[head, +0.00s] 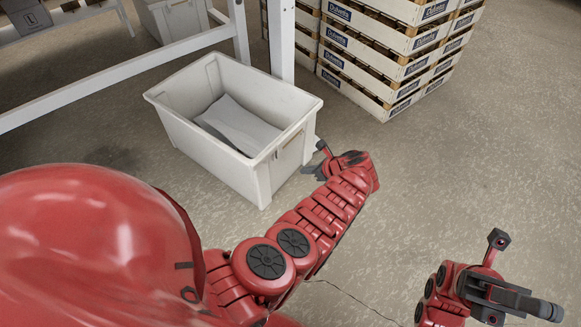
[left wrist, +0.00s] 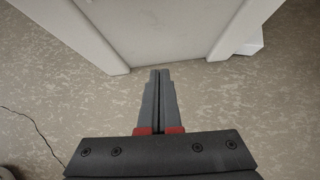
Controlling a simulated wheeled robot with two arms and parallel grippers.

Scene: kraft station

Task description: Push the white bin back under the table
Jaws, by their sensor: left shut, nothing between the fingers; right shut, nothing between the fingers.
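The white bin (head: 185,133) stands upright on the floor in front of the white table frame (head: 115,80), out from under it. A white sheet-like item (head: 238,125) lies inside. My left gripper (head: 312,171) is shut and empty, low beside the bin's right end. In the left wrist view its closed fingers (left wrist: 158,85) point at the bin's pale end wall (left wrist: 160,30); I cannot tell whether the tips touch it. My right gripper (head: 540,307) is shut and empty at the lower right, over bare floor, away from the bin.
A table leg (head: 282,40) rises just behind the bin's far right side. Another pale bin (head: 172,18) stands further back under the table. Stacked labelled crates (head: 385,55) stand at the back right. The floor (head: 465,165) at right is clear. A thin dark line runs along the floor.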

